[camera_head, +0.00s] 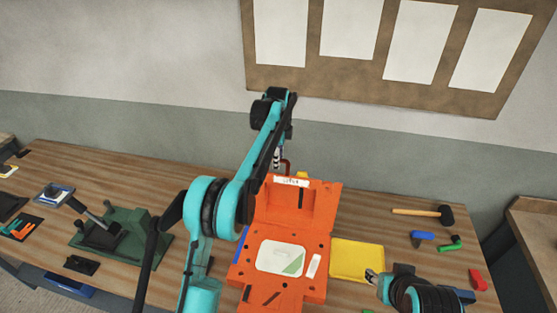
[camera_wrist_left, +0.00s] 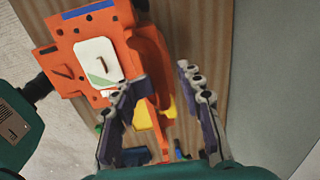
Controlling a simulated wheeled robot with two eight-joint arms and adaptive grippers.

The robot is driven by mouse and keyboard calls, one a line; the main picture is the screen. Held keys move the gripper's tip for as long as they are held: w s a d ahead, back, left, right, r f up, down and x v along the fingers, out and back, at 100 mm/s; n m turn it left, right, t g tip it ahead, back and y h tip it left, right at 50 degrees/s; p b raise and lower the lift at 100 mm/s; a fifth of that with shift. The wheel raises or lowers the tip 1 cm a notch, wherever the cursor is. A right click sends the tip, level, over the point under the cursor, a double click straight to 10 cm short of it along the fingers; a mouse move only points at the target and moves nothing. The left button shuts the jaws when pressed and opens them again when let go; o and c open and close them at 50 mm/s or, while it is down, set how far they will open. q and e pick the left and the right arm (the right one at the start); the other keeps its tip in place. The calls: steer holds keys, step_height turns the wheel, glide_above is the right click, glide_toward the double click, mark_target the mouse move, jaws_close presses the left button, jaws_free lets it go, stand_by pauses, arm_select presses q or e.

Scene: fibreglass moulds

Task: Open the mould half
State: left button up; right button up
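The orange mould has a lower half (camera_head: 312,284) lying flat on the bench and an upper half (camera_head: 312,204) standing raised at its back edge, so it stands open. A white piece with a green corner (camera_head: 280,258) lies in the lower half; it also shows in the left wrist view (camera_wrist_left: 92,57). My left gripper (camera_head: 281,162) is behind the top of the raised half, partly hidden by my arm. In the left wrist view its fingers (camera_wrist_left: 160,85) are apart, with the edge of the raised half (camera_wrist_left: 148,58) near them. My right gripper (camera_head: 373,276) is low at the right, its fingers unclear.
A yellow tray (camera_head: 357,260) lies right of the mould. A mallet (camera_head: 425,213), a blue piece (camera_head: 421,237), a green piece (camera_head: 450,245) and a red piece (camera_head: 477,280) lie further right. A dark green fixture (camera_head: 122,234) stands left.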

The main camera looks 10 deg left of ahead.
arm_select(q)
step_height(320, 180, up, 12)
steer(key=shift+s, duration=0.3)
stand_by(0.4)
